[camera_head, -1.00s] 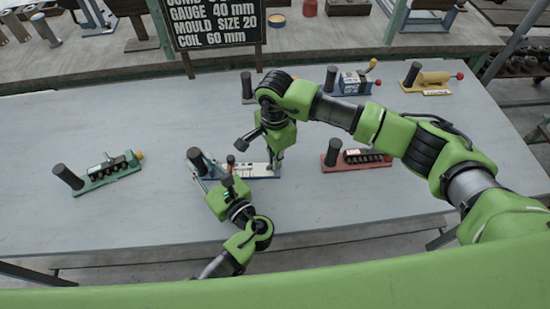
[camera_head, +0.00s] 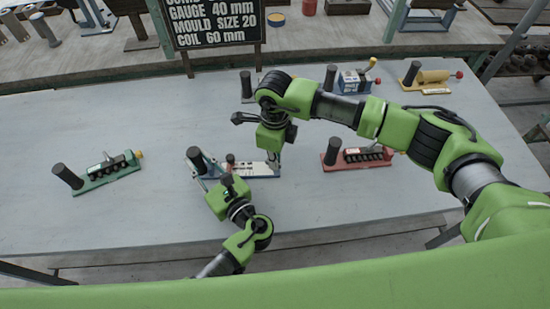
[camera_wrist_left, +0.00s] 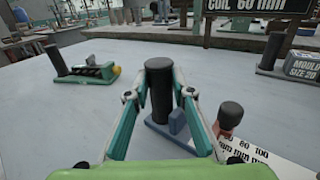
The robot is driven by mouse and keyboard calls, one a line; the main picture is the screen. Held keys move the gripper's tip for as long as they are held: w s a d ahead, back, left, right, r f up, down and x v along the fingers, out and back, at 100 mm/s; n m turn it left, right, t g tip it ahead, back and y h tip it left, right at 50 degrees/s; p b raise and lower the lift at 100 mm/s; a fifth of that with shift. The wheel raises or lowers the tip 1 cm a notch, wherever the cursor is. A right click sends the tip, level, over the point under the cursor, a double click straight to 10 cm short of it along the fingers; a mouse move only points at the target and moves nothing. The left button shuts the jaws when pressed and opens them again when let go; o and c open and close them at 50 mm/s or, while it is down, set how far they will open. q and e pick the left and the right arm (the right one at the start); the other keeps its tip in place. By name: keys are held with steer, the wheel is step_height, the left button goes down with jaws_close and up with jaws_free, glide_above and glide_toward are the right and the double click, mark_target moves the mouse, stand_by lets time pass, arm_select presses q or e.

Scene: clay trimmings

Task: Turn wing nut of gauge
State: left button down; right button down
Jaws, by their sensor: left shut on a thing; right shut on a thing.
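The gauge (camera_head: 240,170), with a white marked scale and a blue end, lies on the near middle of the table. Its dark upright post (camera_wrist_left: 160,90) stands between the fingers of my left gripper (camera_wrist_left: 158,97), which is shut on it. The left gripper (camera_head: 199,168) also shows at the gauge's left end in the head view. My right gripper (camera_head: 274,163) points down at the gauge's right end and is shut on the wing nut, which its fingers hide. A reddish-brown knob with a dark top (camera_wrist_left: 229,118) stands on the gauge beside the scale.
A green tool (camera_head: 110,168) lies to the left and a red one (camera_head: 358,157) to the right. Blue (camera_head: 353,82) and yellow (camera_head: 432,80) tools stand behind. A black sign (camera_head: 213,22) reads gauge 40 mm, mould size 20, coil 60 mm.

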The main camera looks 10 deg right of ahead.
steer(key=m, duration=0.5)
steer(key=shift+a+m, duration=0.1)
steer(key=shift+m, duration=0.2)
steer(key=m, duration=0.4)
steer(key=shift+a+m, duration=0.1)
steer(key=shift+m, duration=0.3)
steer(key=c, duration=2.2)
jaws_free()
steer(key=shift+s, duration=0.1)
step_height(320, 180, up, 12)
steer(key=shift+r, duration=0.1)
